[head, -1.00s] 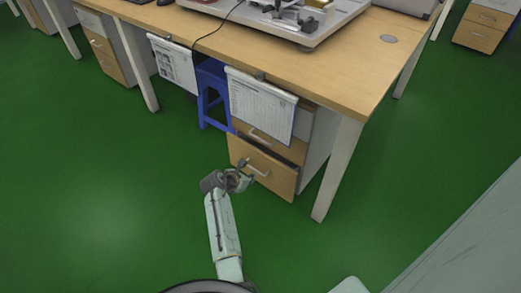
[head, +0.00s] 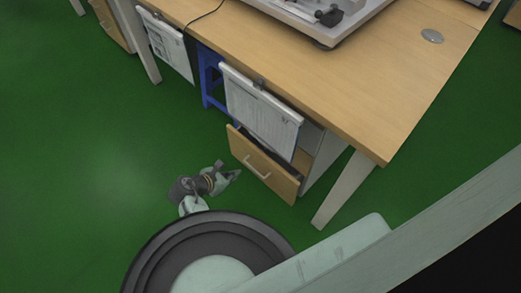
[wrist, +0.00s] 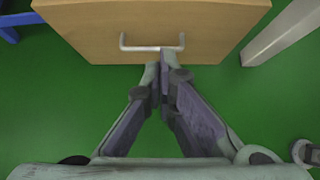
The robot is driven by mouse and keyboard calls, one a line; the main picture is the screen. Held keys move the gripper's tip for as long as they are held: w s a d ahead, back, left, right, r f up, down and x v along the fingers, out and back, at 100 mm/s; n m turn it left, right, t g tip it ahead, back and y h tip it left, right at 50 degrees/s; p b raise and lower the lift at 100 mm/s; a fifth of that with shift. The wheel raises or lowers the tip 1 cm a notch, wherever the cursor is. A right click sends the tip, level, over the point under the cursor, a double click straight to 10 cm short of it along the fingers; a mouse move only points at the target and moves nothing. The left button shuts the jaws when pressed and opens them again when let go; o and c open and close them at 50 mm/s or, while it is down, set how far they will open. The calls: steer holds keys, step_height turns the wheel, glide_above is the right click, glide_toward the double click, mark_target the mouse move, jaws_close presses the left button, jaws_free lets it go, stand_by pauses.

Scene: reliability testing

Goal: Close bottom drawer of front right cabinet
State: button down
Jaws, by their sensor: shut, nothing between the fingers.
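The cabinet (head: 325,165) stands under the near right end of the desk. Its bottom drawer (head: 262,165) has a wood front with a metal handle and sticks out from the cabinet; a dark gap shows behind its front. The drawer front (wrist: 215,30) and its handle (wrist: 128,47) fill the top of the wrist view. My gripper (head: 238,173) is shut and empty, low in front of the drawer. Hanging papers hide the cabinet's upper part.
A clipped paper sheet (head: 260,110) hangs from the desk (head: 385,95) over the cabinet. A white desk leg (head: 340,190) stands right of the drawer. A blue stool (head: 210,75) is left of the cabinet. Green floor (head: 90,170) is free to the left.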

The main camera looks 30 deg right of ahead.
steer(key=shift+w+d+r+x, duration=0.1)
steer(key=shift+d+r+x, duration=0.25)
steer(key=shift+x, duration=1.8)
steer(key=shift+w+d+r+x, duration=0.15)
steer(key=shift+d+r+x, duration=0.2)
steer(key=shift+x, duration=1.75)
steer(key=shift+w+d+r+x, duration=0.1)
steer(key=shift+d+r+x, duration=0.25)
steer(key=shift+x, duration=1.8)
steer(key=shift+a, duration=0.1)
